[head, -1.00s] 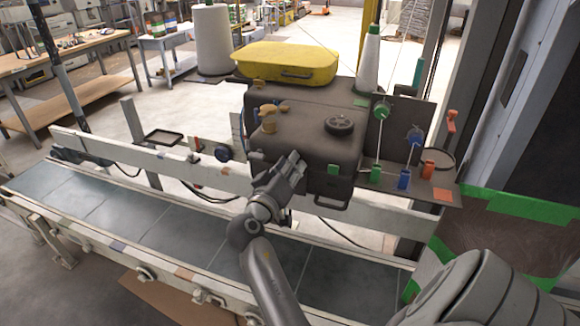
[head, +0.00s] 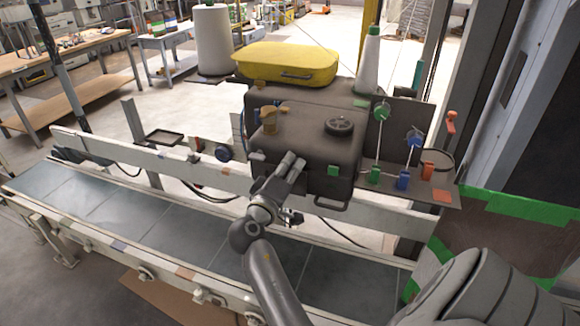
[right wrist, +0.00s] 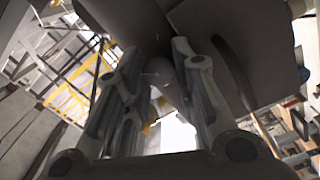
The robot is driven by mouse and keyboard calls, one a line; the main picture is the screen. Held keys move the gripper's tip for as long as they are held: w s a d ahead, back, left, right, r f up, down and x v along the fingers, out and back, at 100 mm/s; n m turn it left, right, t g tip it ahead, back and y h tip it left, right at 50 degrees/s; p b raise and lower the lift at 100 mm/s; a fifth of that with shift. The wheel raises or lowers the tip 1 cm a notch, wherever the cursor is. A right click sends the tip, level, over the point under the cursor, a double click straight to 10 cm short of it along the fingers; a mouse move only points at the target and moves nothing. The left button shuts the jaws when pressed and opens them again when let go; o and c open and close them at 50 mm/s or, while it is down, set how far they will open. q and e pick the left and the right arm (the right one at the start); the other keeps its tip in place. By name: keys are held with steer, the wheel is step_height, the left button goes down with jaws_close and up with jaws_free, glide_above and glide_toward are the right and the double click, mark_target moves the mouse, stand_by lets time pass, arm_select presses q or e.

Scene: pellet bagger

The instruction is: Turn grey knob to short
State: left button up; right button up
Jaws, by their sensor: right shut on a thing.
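The dark sewing head (head: 305,135) of the bagger stands beyond the conveyor. My right gripper (head: 292,160) is at its lower front face, reaching up from the conveyor side. In the right wrist view my right gripper (right wrist: 157,75) has a finger on each side of a small rounded grey knob (right wrist: 158,74), under the dark housing (right wrist: 235,40). The gripper is shut on this knob. In the head view the fingers hide the knob, and its setting marks cannot be read. My left gripper is not in view.
The conveyor belt (head: 190,235) runs below my right arm, with a pale guard rail (head: 130,155) behind it. A black handwheel (head: 340,124) and an orange lever (head: 269,115) sit on the head. Thread guides with green and blue parts (head: 403,180) stand to the right.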

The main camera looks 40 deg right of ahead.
steer(key=n+p, duration=0.1)
steer(key=n, duration=0.3)
steer(key=shift+r+p, duration=0.1)
steer(key=shift+p, duration=0.25)
steer(key=shift+n+p, duration=0.5)
steer(key=shift+n, duration=0.9)
steer(key=o, duration=1.1)
steer(key=shift+f, duration=0.2)
steer(key=shift+c, duration=0.2)
